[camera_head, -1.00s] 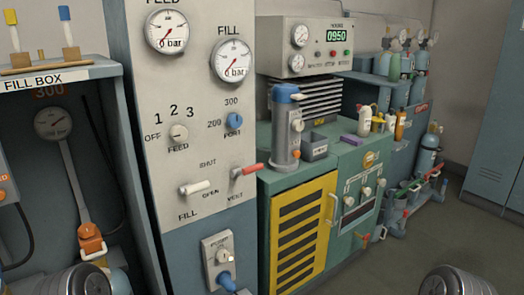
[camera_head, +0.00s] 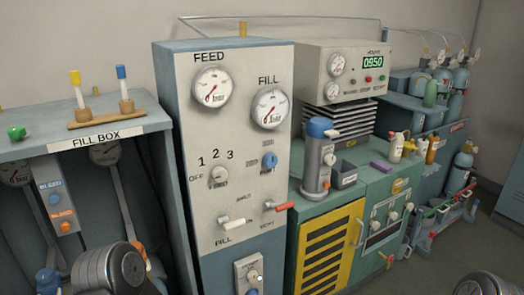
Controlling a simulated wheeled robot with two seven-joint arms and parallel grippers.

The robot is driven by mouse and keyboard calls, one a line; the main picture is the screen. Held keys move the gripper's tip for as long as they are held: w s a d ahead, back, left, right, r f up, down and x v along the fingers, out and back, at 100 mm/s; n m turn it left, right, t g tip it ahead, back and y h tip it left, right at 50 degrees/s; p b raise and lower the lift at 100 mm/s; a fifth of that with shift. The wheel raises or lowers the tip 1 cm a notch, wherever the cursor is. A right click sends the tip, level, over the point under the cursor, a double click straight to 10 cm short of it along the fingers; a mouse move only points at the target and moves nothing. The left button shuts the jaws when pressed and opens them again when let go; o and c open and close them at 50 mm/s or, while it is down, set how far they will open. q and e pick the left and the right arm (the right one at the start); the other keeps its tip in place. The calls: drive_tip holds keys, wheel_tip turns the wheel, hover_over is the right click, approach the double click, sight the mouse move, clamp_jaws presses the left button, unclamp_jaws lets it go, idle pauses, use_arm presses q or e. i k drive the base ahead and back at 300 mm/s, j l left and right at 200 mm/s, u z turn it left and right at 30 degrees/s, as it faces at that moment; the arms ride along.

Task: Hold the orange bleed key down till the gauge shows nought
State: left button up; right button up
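The orange bleed key (camera_head: 60,224) is on a grey panel inside the fill box (camera_head: 160,128) at the left, under a second BLEED label. A dark rounded part of my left arm shows low at the left, below and right of the keys. A bit of my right arm shows at the bottom right. Neither gripper's fingers show.
A tall panel (camera_head: 240,150) with FEED and FILL gauges, knobs and levers stands right of the fill box. A green-and-yellow cabinet (camera_head: 325,245) and gas cylinders are farther right. A wooden rack (camera_head: 102,118) and a green knob (camera_head: 17,133) are on the fill box top.

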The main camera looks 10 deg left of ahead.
sight(64, 227)
drive_tip(key=k+l, duration=0.1)
drive_tip(key=l, duration=0.2)
drive_tip(key=k+l+u, duration=0.1)
drive_tip(key=l, duration=0.25)
drive_tip(key=k+l, duration=0.1)
drive_tip(key=l, duration=0.2)
drive_tip(key=u, duration=1.65)
drive_tip(key=i, duration=0.5)
